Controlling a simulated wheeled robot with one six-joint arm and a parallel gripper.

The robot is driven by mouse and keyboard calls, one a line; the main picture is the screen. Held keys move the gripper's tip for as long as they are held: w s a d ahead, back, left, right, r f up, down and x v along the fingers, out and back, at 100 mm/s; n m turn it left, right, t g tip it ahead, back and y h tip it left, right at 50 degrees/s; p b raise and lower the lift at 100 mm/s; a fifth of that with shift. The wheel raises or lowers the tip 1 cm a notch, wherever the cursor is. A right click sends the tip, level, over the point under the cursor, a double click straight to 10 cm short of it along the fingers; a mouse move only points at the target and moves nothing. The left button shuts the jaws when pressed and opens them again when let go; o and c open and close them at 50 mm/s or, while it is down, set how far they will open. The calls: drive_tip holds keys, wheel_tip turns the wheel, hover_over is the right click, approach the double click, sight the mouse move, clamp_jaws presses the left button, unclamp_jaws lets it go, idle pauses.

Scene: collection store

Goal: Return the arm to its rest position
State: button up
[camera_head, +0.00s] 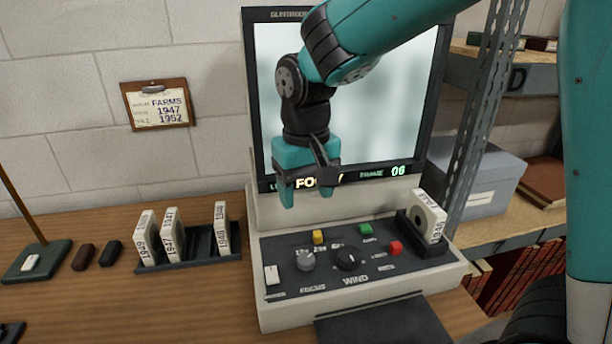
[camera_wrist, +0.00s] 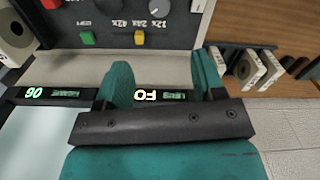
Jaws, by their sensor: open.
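My teal and black arm reaches in from the upper right in the head view. My gripper (camera_head: 309,188) hangs in front of the lower part of the reader's screen (camera_head: 400,100), above the control panel. Its two teal fingers are apart with nothing between them. In the wrist view the open fingers of my gripper (camera_wrist: 163,82) stand over the screen's lower edge, and part of the lit "FO" text shows between them. The gripper hides some of that text in the head view.
The control panel (camera_head: 330,278) has knobs and coloured buttons. A boxed reel (camera_head: 429,216) stands in its right holder. A rack (camera_head: 190,262) with upright labelled boxes stands left. A metal shelf post (camera_head: 470,130) rises at right. A clipboard (camera_head: 157,104) hangs on the wall.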

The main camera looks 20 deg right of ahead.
wheel_tip(320, 180, up, 2)
drive_tip(key=shift+r, duration=0.1)
idle(0.4)
drive_tip(key=s+a+r+n+y+p, duration=0.1)
drive_tip(key=s+a+r+n+y, duration=0.1)
drive_tip(key=s, duration=0.7)
drive_tip(key=s+a+r+n+y+p, duration=0.2)
drive_tip(key=s+n, duration=0.3)
drive_tip(key=s, duration=0.4)
drive_tip(key=shift+a+r+p, duration=0.2)
drive_tip(key=shift+a+p, duration=0.1)
